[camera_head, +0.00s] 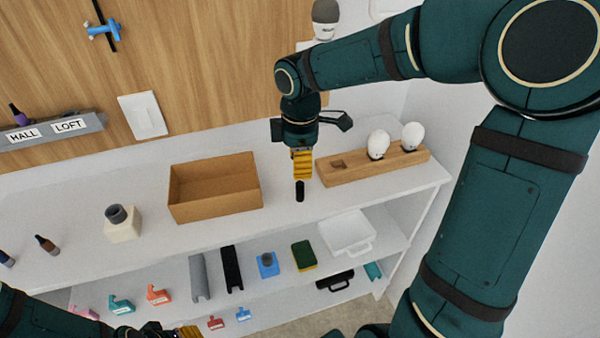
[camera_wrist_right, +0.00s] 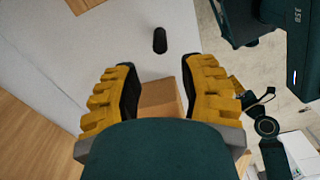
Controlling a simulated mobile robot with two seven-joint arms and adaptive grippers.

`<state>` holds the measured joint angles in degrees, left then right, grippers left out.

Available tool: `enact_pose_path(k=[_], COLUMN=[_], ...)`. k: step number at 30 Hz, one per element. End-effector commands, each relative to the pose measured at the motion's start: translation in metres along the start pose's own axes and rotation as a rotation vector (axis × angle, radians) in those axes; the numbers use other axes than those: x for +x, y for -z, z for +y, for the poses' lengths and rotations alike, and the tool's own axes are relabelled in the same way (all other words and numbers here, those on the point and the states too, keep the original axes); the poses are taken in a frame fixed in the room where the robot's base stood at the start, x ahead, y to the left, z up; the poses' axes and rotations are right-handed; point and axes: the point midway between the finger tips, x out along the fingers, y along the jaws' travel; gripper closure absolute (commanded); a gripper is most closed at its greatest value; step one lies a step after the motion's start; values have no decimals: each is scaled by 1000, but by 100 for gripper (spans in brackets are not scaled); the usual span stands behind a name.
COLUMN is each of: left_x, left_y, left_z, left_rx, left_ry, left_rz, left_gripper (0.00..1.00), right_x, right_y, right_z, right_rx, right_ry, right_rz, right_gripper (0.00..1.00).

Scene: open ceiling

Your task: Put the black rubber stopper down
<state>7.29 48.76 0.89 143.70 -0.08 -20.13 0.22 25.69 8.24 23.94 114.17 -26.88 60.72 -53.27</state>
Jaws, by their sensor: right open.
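The black rubber stopper (camera_head: 299,191) is a small dark cylinder at the white shelf top, between the cardboard box and the wooden holder. It also shows in the right wrist view (camera_wrist_right: 160,40), against the white surface and clear of both fingers. My right gripper (camera_head: 301,177) points down just above it in the head view. Its yellow fingers stand apart in the wrist view (camera_wrist_right: 158,82), with the stopper outside them. My left gripper (camera_head: 188,331) shows only partly at the bottom edge; its finger spacing is unclear.
An open cardboard box (camera_head: 215,209) stands left of the stopper. A wooden holder (camera_head: 345,178) with two white bulbs (camera_head: 378,144) is on the right. A cream block (camera_head: 122,231) with a dark ring stands further left. The lower shelf (camera_head: 285,289) holds several small items.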

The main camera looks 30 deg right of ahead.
Motion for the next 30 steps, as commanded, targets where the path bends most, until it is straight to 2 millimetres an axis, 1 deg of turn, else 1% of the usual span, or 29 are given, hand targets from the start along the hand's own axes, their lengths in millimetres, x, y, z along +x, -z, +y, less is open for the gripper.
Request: enact_pose_path(k=[1, 3, 6, 9, 30], left_x=[-4, -7, -9, -10, -10], left_y=[0, 0, -1, -1, -1], left_z=[2, 2, 3, 4, 4], left_rx=[0, 0, -1, -1, -1], left_ry=[0, 0, 0, 0, 0], left_rz=[-1, -3, -4, -5, -5], left_gripper=[57, 57, 57, 57, 57], right_x=[-12, -22, -33, -38, -40], right_y=[0, 0, 0, 0, 0], right_z=[1, 0, 0, 0, 0], right_rx=[2, 1, -1, 0, 0], right_ry=[-4, -2, -2, -1, 0], right_rz=[1, 2, 1, 1, 1], right_gripper=[59, 59, 59, 59, 59])
